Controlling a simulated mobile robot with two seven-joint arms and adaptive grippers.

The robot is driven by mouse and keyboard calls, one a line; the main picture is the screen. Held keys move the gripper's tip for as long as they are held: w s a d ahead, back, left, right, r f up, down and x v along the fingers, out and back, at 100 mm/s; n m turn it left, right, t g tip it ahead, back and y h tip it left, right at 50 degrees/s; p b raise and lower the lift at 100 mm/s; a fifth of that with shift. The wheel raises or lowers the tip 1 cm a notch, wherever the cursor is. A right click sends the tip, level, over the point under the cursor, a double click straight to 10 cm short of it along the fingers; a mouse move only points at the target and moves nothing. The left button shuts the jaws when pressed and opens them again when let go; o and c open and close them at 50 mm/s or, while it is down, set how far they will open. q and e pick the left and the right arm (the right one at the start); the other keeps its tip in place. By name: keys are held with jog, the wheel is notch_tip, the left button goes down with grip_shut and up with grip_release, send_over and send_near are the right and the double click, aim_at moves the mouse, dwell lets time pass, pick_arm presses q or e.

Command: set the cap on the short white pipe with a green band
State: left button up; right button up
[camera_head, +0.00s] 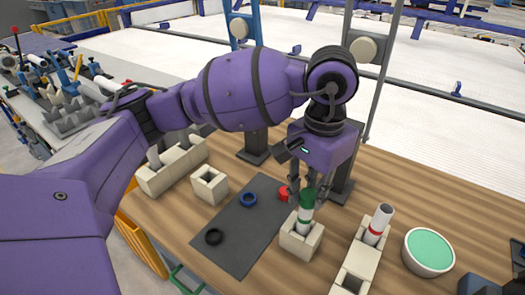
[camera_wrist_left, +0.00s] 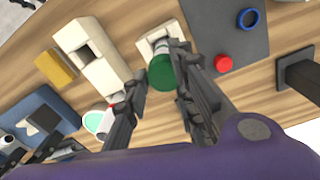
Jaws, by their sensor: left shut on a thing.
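The short white pipe (camera_head: 304,214) with a green band stands upright in a beige block holder (camera_head: 300,241). A green cap (camera_head: 307,196) is at the pipe's top end, in line with it; I cannot tell whether it is fully seated. My left gripper (camera_head: 306,188) points down from above, shut on the green cap, with a finger on either side. In the left wrist view the cap (camera_wrist_left: 162,73) shows as a dark green disc between the fingers, hiding most of the pipe. My right gripper is not in view.
A dark mat (camera_head: 238,240) holds a blue ring (camera_head: 248,199), a black ring (camera_head: 214,237) and a red cap (camera_head: 284,193). A white pipe with a red band (camera_head: 379,223) stands in another holder to the right. A round green-topped container (camera_head: 429,252) is farther right.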

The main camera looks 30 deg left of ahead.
pick_arm(q)
jog(key=shift+r, duration=0.1)
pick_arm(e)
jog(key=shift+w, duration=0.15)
pick_arm(q)
jog(key=o, duration=1.3)
jog(key=shift+o, duration=0.3)
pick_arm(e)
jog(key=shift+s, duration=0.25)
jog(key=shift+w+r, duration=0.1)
